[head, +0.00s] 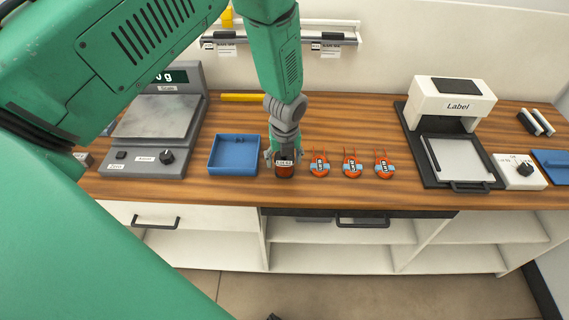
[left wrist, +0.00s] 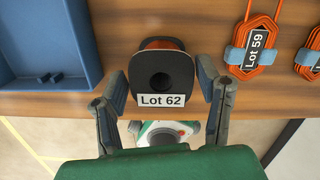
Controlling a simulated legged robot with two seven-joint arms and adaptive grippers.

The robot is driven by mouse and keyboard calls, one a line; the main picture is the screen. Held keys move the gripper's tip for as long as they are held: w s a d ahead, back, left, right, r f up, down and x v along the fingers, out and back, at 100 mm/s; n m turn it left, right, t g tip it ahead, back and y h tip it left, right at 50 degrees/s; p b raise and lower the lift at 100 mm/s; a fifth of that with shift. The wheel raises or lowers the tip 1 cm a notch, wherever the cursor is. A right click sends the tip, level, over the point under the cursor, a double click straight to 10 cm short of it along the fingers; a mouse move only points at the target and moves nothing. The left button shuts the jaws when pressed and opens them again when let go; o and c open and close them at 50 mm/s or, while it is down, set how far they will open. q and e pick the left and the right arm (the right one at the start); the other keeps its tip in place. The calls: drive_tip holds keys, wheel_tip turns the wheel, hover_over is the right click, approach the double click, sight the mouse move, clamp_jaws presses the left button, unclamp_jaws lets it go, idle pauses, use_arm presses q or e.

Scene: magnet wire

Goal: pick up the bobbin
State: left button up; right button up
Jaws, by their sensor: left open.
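The bobbin (left wrist: 163,72) has a dark flange with a centre hole, orange wire and a white "Lot 62" label. In the head view the bobbin (head: 285,171) stands on the wooden counter (head: 335,193) near its front edge, right of the blue tray. My left gripper (head: 284,156) points down over it, partly hiding it. In the left wrist view the open fingers of my left gripper (left wrist: 162,84) are on either side of the bobbin, with gaps showing between them and it. My right gripper is not in view.
Three orange wire coils (head: 352,167) with blue bands lie right of the bobbin. An empty blue tray (head: 233,169) sits close on the left, beside a grey scale (head: 155,130). A label printer (head: 450,105) stands at the right.

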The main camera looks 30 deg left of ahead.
use_arm(q)
drive_tip(key=shift+w+f, duration=0.2)
drive_tip(key=shift+f, duration=0.95)
clamp_jaws()
drive_tip(key=shift+r, duration=0.1)
